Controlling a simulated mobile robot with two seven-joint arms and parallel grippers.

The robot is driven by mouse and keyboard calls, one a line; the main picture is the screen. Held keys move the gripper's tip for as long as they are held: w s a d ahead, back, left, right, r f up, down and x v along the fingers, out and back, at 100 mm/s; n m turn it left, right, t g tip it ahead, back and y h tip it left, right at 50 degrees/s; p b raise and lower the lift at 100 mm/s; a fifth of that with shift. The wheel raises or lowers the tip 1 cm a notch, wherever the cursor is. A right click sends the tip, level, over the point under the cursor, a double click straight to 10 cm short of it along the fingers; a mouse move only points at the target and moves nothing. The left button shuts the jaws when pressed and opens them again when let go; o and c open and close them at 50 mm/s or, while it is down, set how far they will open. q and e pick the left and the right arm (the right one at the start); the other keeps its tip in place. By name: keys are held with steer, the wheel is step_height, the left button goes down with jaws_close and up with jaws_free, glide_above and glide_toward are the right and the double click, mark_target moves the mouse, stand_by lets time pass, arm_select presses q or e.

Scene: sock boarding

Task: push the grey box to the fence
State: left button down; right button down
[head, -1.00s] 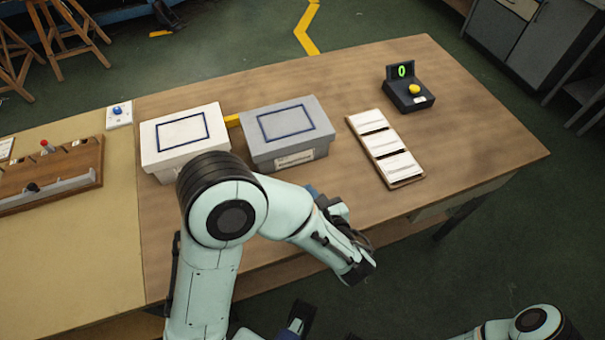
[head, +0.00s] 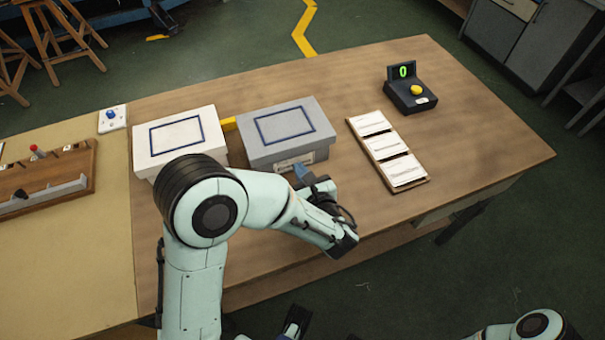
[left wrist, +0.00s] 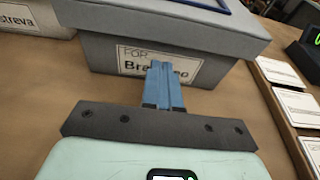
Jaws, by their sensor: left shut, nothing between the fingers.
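The grey box (head: 285,133) with a dark blue rectangle on its lid stands on the wooden table. A name label on its near side (left wrist: 105,55) shows in the left wrist view, partly hidden by my fingers. My left gripper (head: 302,172) is shut and empty, its blue fingertips at the near side of the grey box. The left wrist view shows the fingertips (left wrist: 161,68) in front of the label; I cannot tell whether they touch it. My right gripper is not clearly in view.
A white box (head: 180,137) stands left of the grey box with a narrow gap. Table behind the grey box is clear.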

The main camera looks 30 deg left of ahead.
arm_select(q)
steer(key=shift+w+a, duration=0.1)
steer(key=shift+w+a, duration=1.3)
steer(key=shift+a, duration=0.25)
steer(key=shift+w+a, duration=1.25)
steer(key=shift+a, duration=0.25)
steer(key=shift+s+d, duration=1)
steer(key=shift+d, duration=0.2)
steer(key=shift+s+d, duration=0.95)
steer(key=shift+d, duration=0.2)
